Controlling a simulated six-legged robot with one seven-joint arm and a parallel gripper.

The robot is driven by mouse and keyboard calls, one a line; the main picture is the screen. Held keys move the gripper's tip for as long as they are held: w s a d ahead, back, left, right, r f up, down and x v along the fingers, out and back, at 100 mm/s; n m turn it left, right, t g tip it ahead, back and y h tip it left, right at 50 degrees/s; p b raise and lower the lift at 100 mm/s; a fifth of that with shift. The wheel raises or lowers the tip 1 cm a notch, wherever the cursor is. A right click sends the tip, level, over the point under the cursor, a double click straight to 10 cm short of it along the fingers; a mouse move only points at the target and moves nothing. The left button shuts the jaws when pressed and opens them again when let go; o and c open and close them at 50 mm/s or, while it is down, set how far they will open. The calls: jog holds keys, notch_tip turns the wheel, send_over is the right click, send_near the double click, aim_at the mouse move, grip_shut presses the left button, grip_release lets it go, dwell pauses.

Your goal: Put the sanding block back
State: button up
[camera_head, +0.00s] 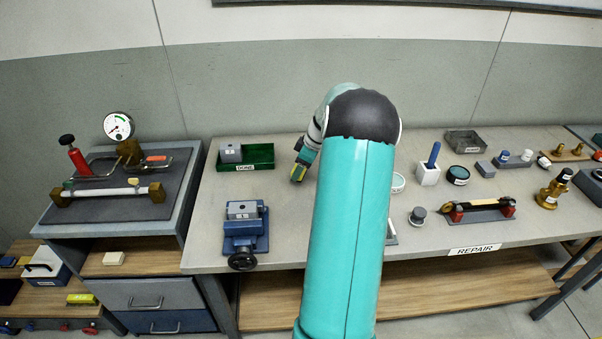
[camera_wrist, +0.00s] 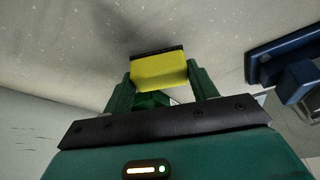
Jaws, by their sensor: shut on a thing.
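The sanding block (camera_wrist: 160,70) is yellow with a dark strip along its far edge. My gripper (camera_wrist: 161,82) is shut on it, one green finger at each side. I cannot tell whether the block touches the bench top. My teal arm hides the middle of the bench.
A green tray (camera_head: 262,158) labelled DONE holds a grey block (camera_head: 230,152). A blue vise (camera_head: 246,243) stands nearer the front, with bare bench top (camera_head: 200,215) around it. A REPAIR label (camera_head: 474,249) marks the front edge; several tools and parts stand on the right.

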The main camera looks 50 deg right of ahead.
jog(key=shift+s+f, duration=0.1)
jog(key=shift+f, duration=1.15)
jog(key=shift+f, duration=0.15)
jog(key=o, duration=0.9)
